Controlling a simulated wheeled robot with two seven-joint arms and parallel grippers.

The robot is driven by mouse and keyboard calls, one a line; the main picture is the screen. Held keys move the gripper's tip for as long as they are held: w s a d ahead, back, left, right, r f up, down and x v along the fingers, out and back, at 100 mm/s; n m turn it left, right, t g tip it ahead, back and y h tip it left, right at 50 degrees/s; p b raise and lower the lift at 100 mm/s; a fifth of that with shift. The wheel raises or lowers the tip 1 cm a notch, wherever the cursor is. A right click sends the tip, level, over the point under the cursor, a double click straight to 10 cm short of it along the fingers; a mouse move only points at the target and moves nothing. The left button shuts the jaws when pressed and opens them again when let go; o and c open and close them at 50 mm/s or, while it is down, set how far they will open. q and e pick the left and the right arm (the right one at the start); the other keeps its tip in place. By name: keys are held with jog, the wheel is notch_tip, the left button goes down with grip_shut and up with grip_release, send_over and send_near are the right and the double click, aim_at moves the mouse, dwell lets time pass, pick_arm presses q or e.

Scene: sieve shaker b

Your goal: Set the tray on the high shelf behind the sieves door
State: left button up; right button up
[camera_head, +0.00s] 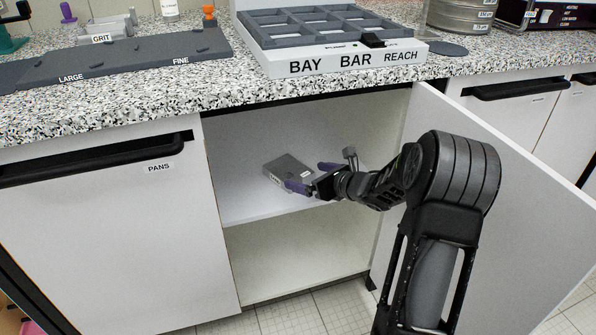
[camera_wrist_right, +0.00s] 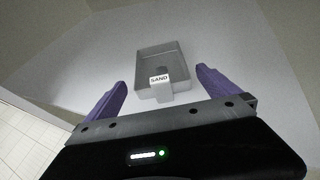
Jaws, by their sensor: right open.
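A small grey tray (camera_head: 288,167) sits on the upper shelf (camera_head: 245,200) inside the open cabinet. In the right wrist view the tray (camera_wrist_right: 141,73) is upright, with a raised rim and a handle tab labelled SAND facing me. My right gripper (camera_head: 312,178) is inside the cabinet, just in front of the tray. Its purple fingers are spread wide, and in the wrist view the gripper (camera_wrist_right: 162,82) has the tab between and a little beyond its fingers, with gaps on both sides. The open door (camera_head: 510,190) is to the right of my right arm; its label is hidden. My left gripper is out of view.
The lower compartment (camera_head: 290,260) is empty where visible. The PANS door (camera_head: 100,220) is shut on the left. The countertop (camera_head: 130,110) overhangs the opening and carries a BAY BAR REACH rack (camera_head: 345,62), a dark LARGE–FINE board (camera_head: 130,60) and several small items.

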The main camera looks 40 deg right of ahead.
jog(key=v, duration=0.4)
jog(key=shift+s, duration=0.1)
dwell(0.5)
